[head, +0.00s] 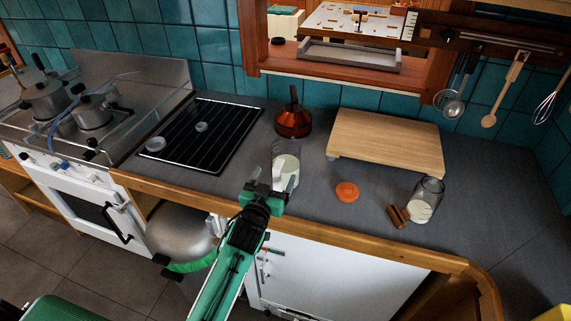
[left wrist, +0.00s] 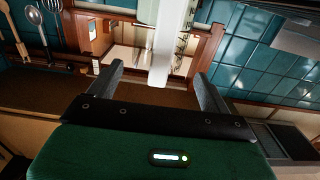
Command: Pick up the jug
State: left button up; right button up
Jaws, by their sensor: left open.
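A clear glass vessel with pale contents, which looks like the jug (head: 291,163), stands upright on the grey counter. My left gripper (head: 264,188) is open at its near side and hides part of its lower left. In the left wrist view a white upright shape, probably the jug (left wrist: 163,45), shows between the spread fingers of the left gripper (left wrist: 159,72). I see no finger clearly touching it. A second glass jar (head: 425,200) with pale contents stands to the right. My right gripper is not in view.
An orange lid (head: 347,191) and a brown grinder-like piece (head: 398,216) lie to the right. A wooden board (head: 386,142) and a dark red pot (head: 293,119) stand behind. The far right counter is clear.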

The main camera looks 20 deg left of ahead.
aim_at(280, 168)
pick_arm(q)
jog(key=shift+w+r+p, duration=0.1)
jog(key=shift+w+p, duration=0.2)
jog(key=shift+w, duration=0.1)
jog(key=w, duration=0.1)
jog(key=w+p, duration=0.1)
jog(key=w, duration=0.1)
jog(key=shift+w+d+f, duration=0.1)
jog(key=shift+d+f, duration=0.05)
jog(key=shift+f, duration=0.05)
jog(key=shift+w+f+p, duration=0.15)
jog(key=shift+w+p, duration=0.15)
jog(key=shift+w, duration=0.2)
jog(key=shift+c, duration=0.4)
grip_shut()
